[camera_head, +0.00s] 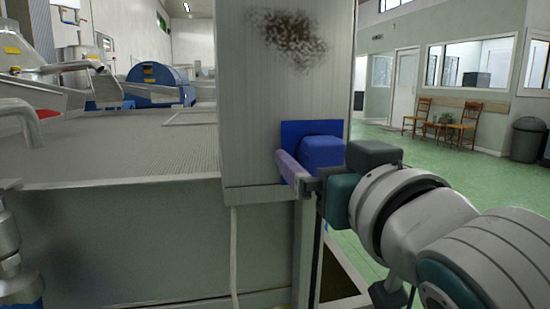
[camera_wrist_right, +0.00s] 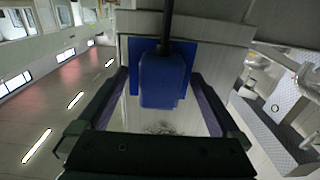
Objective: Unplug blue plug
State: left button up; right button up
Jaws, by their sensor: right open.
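The blue plug (camera_head: 322,152) sits against a flat blue socket plate (camera_head: 297,131) on the side of a pale upright cabinet. In the right wrist view the plug (camera_wrist_right: 163,82) is in front of the plate (camera_wrist_right: 135,62), with a black cable (camera_wrist_right: 168,28) running from it to the top edge. My right gripper (camera_head: 317,174) is open around the plug. In the wrist view its two fingers (camera_wrist_right: 161,94) stand on either side of the plug with visible gaps. In the head view one finger is left of the plug; the other is hidden. My left gripper is out of view.
The pale cabinet (camera_head: 255,110) has a dark smudge and stands at the end of a wide metal-topped machine (camera_head: 120,150). A blue drum (camera_head: 160,84) is at the back left. Chairs (camera_head: 468,122) and a bin (camera_head: 528,138) stand far right beyond clear green floor.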

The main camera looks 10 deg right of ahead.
aim_at(329, 163)
jog(key=shift+c, duration=0.4)
jog(key=c, duration=0.3)
grip_shut()
dwell(0.3)
jog(key=shift+r, duration=0.1)
jog(key=shift+s+p, duration=0.75)
jog(key=shift+s, duration=0.75)
jog(key=shift+s+d+p, duration=0.1)
jog(key=shift+s+p, duration=0.35)
jog(key=shift+s, duration=1.05)
